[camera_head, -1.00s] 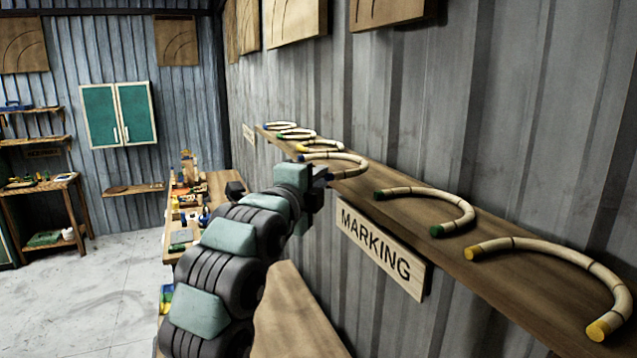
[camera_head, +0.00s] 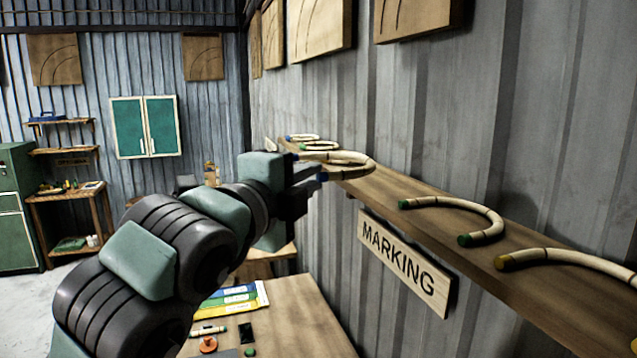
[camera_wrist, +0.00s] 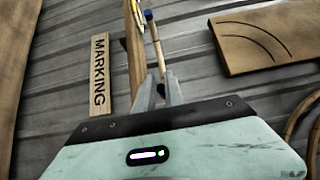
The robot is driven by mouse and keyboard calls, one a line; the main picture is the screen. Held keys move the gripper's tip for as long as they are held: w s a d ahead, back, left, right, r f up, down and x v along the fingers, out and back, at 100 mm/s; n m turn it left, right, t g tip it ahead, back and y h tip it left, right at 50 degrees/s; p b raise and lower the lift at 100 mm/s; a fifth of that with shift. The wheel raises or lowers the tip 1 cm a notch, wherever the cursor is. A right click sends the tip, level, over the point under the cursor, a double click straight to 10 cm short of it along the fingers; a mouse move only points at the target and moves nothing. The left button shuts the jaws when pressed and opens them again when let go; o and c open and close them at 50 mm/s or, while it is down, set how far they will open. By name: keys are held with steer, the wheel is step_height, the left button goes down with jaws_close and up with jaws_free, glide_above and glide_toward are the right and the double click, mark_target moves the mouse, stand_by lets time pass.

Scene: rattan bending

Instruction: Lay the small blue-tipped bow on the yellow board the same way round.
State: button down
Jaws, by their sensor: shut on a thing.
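My gripper (camera_head: 312,183) is shut on a pale, curved cane bow (camera_head: 350,160) with a blue tip. The bow is at the height of the wall shelf and seems to be just off its front edge; whether it touches the shelf I cannot tell. In the wrist view the bow (camera_wrist: 156,45) runs up from between the fingertips, its blue end away from me. A yellow strip (camera_head: 262,292) lies beside blue and green ones on the bench below; I cannot tell whether it is the yellow board.
The shelf (camera_head: 400,188) holds a green-tipped bow (camera_head: 460,215), a yellow-tipped bow (camera_head: 560,256) and smaller ones farther back. A MARKING sign (camera_head: 405,262) hangs beneath. Small items lie on the bench (camera_head: 300,320). Wooden boards hang above.

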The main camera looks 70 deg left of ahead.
steer(key=shift+s+d, duration=0.15)
steer(key=shift+s, duration=0.05)
